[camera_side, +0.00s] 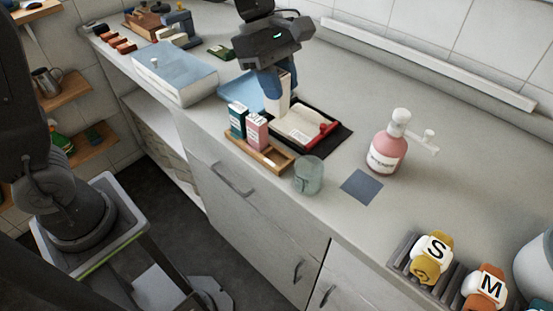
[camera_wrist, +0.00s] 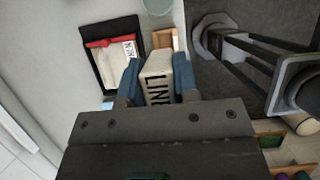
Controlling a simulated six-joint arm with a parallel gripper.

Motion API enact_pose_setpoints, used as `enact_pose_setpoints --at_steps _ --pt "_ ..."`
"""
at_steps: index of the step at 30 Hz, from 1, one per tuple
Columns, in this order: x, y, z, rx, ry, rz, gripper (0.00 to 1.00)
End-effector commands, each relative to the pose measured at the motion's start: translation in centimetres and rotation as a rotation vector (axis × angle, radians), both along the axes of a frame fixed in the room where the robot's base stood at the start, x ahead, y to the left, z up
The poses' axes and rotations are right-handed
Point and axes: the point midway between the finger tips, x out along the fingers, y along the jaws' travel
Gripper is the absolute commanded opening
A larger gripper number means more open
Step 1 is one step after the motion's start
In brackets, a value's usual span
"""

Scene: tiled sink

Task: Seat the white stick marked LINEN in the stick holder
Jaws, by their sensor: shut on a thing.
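My gripper (camera_side: 276,84) is shut on the white LINEN stick (camera_side: 281,98), which hangs roughly upright below the blue fingers. In the wrist view the LINEN stick (camera_wrist: 158,78) sits between both fingers, its lettering partly covered. The wooden stick holder (camera_side: 273,156) stands on the counter and holds a teal stick (camera_side: 238,119) and a pink stick (camera_side: 257,131). The holder's near right part looks empty. The held stick is behind the holder in the side view, apart from it. In the wrist view only a bit of the holder (camera_wrist: 176,40) shows past the stick.
A black tray (camera_side: 338,143) with a white item and a red-handled tool lies right beside the holder. A glass (camera_side: 308,175) stands at the holder's near end. A pink bottle (camera_side: 386,150) and a dark blue square (camera_side: 362,187) are further right.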

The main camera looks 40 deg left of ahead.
Motion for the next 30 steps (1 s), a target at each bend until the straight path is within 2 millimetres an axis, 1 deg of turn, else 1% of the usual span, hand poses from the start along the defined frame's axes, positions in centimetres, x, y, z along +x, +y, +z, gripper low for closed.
enact_pose_setpoints --at_steps 1,8,12,15,22,27,30 --pt "-0.1 0.0 -1.2 0.000 0.006 0.001 0.00" --pt "0.0 0.0 -4.7 -0.006 -0.005 -0.003 0.00" --pt "0.0 0.0 -7.4 -0.005 -0.004 -0.005 0.00" --pt "0.0 0.0 -8.9 -0.004 -0.007 -0.006 0.00" --pt "0.0 0.0 -10.7 -0.005 -0.007 -0.007 0.00" --pt "0.0 0.0 -13.0 -0.005 -0.005 -0.007 0.00" --pt "0.0 0.0 -13.6 -0.005 -0.010 -0.007 0.00"
